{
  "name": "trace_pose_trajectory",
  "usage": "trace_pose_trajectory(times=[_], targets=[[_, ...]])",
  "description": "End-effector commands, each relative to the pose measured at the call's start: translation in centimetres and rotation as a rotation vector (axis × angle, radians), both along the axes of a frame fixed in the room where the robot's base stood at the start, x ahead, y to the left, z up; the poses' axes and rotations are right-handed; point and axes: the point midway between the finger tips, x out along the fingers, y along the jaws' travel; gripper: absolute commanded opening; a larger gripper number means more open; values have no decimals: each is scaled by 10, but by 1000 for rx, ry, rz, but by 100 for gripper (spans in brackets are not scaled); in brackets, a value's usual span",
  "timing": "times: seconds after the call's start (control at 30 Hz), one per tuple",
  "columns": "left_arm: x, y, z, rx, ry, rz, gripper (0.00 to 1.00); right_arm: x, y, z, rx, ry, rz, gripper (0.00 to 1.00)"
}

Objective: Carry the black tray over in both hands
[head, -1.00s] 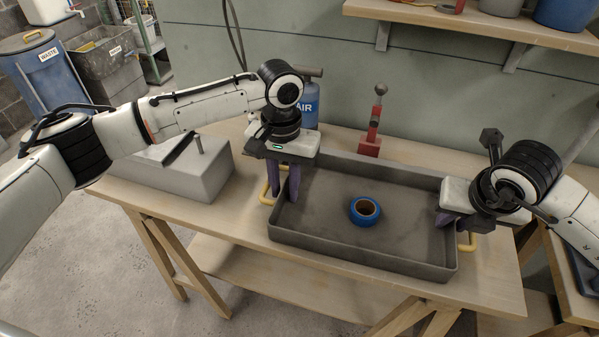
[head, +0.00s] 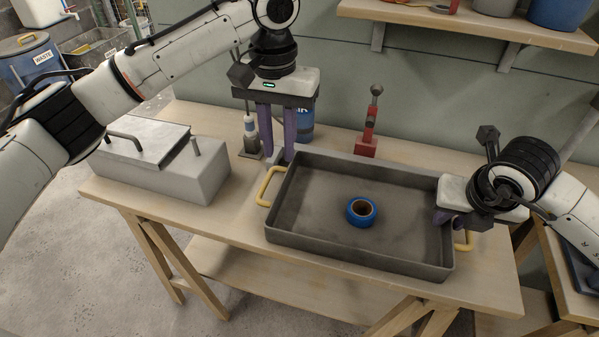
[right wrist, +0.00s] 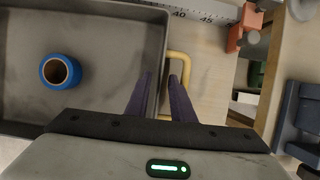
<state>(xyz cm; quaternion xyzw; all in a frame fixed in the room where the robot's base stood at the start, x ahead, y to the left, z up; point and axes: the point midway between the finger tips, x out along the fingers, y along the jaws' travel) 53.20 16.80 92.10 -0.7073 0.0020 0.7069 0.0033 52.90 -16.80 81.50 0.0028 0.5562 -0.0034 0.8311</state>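The black tray (head: 345,255), dark grey in the pictures, lies flat on the wooden bench with a yellow handle at each end. A blue tape roll (head: 361,211) lies inside it. My left gripper (head: 279,155) is open and empty, beyond the tray's back left corner and clear of the left handle (head: 266,187). My right gripper (head: 450,218) is at the tray's right end. In the right wrist view its fingers (right wrist: 160,77) are apart, with the tray's right edge showing between them; the right handle (right wrist: 184,66) is beside the right finger, partly hidden.
A grey lidded metal box (head: 165,165) stands left of the tray. A red tool (head: 369,130) stands behind the tray, and a blue air bottle (head: 303,120) is partly behind my left fingers. A shelf (head: 470,28) hangs above. The bench front is narrow.

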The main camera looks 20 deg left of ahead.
Motion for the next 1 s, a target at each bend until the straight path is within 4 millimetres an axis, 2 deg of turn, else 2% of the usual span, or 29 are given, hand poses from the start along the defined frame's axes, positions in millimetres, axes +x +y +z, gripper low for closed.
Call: trace_pose_trajectory(times=[0.3,0.5,0.7,1.0], targets=[[0,0,0,0,0,0,22,-23,0,59,0,-7,1,22],[0,0,0,0,0,0,22,-37,0,91,0,-4,0,22],[0,0,0,0,0,0,22,-43,0,105,-1,-1,1,22],[0,0,0,0,0,0,22,-44,0,105,-1,-1,0,22]])
